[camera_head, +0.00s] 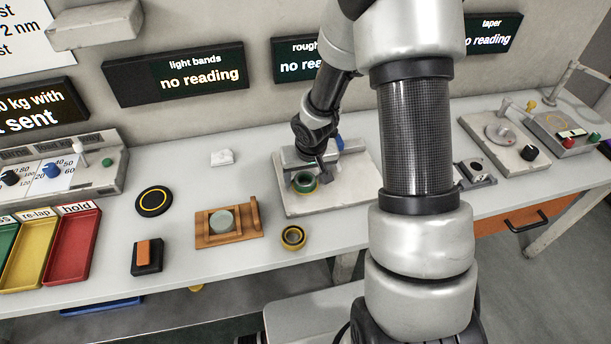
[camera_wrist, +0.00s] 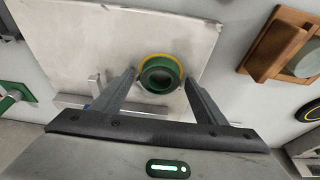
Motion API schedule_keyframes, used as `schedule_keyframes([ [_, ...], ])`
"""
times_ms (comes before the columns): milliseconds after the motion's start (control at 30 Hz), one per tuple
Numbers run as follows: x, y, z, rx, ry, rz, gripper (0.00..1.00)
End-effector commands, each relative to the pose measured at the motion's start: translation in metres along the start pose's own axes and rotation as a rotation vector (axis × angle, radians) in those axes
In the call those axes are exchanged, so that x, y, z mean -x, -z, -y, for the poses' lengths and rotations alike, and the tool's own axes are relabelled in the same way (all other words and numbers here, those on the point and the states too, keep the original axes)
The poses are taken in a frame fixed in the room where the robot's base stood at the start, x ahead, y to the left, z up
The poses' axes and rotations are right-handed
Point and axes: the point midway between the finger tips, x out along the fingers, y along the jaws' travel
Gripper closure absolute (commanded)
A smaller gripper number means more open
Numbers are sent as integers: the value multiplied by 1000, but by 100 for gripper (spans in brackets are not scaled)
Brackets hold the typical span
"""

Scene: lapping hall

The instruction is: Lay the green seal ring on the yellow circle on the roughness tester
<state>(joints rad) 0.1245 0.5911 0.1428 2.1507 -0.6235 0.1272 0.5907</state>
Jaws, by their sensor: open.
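The green seal ring (camera_head: 304,181) lies on the pale plate of the roughness tester (camera_head: 345,198). In the wrist view the ring (camera_wrist: 147,77) sits over the yellow circle (camera_wrist: 163,56), whose yellow edge shows mostly along the ring's far side. The ring looks flat, slightly off centre toward my gripper. My gripper (camera_wrist: 160,78) is open, with one finger on each side of the ring and a visible gap at both sides. In the head view my gripper (camera_head: 318,168) is just behind the ring, partly hidden by my arm.
Left of the tester are a wooden holder (camera_head: 246,232) with a grey-green disc, a dark yellow-ringed piece (camera_head: 293,237), a black disc (camera_head: 154,201) and an orange-topped block (camera_head: 148,254). The roughness display (camera_head: 300,62) is partly covered by my arm. Bare table lies between these things.

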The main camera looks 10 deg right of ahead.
Motion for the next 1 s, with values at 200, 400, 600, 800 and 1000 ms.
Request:
schedule_keyframes([
  [200,19,2,0,-2,0,-2,34],
  [400,64,4,-1,-3,-1,-5,34],
  [600,102,3,-1,-2,-1,-3,34],
  [800,121,1,0,0,0,-1,34],
  [1000,123,1,0,0,0,0,34],
])
